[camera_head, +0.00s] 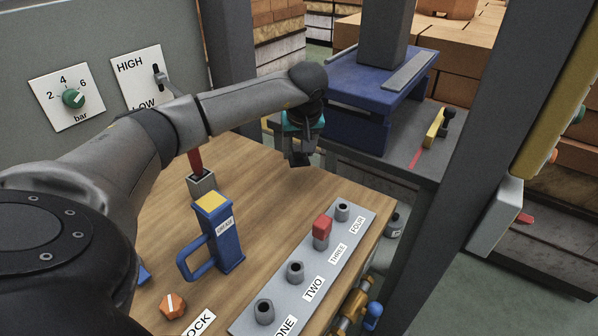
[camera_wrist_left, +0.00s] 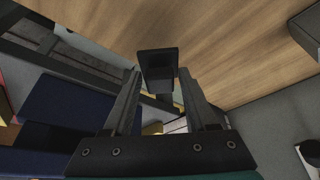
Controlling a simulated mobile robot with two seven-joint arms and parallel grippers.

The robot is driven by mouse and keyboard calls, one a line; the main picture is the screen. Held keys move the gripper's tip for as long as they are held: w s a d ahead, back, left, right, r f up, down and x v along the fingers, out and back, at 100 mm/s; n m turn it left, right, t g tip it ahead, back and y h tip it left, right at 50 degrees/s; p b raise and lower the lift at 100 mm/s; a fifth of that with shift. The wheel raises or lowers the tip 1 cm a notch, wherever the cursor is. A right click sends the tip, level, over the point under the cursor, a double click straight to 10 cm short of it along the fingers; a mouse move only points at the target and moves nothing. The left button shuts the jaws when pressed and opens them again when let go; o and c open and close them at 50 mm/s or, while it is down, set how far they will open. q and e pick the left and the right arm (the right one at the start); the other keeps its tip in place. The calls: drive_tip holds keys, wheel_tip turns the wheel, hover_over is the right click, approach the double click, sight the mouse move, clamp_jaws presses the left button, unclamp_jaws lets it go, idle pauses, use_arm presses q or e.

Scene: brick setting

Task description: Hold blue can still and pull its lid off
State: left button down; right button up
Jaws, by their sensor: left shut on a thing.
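The blue can (camera_head: 228,247) stands upright on the wooden bench, with a side handle on its left and a white label. A yellow lid (camera_head: 211,202) sits on its top. My left gripper (camera_head: 298,158) is above the far right part of the bench, well apart from the can. In the left wrist view its two fingers (camera_wrist_left: 158,82) are shut on a small dark grey square-ended piece (camera_wrist_left: 158,60); I cannot tell what it is. The can does not show in that view. My right gripper is not in view.
A grey strip (camera_head: 270,298) with labelled sockets, one holding a red peg (camera_head: 321,229), runs along the bench's right edge. A red-handled tool (camera_head: 195,160) stands in a grey holder behind the can. An orange knob (camera_head: 172,305) is in front. A blue press (camera_head: 365,100) stands beyond.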

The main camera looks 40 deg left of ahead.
sight(300, 162)
use_arm(q)
drive_tip(key=shift+f, duration=1.1)
drive_tip(key=shift+f+b, duration=0.5)
drive_tip(key=shift+f, duration=1.15)
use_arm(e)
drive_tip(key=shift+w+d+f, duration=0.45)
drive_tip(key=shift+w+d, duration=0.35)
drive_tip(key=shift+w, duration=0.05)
use_arm(q)
drive_tip(key=shift+f, duration=0.1)
drive_tip(key=shift+c, duration=1.4)
unclamp_jaws()
drive_tip(key=shift+o, duration=0.4)
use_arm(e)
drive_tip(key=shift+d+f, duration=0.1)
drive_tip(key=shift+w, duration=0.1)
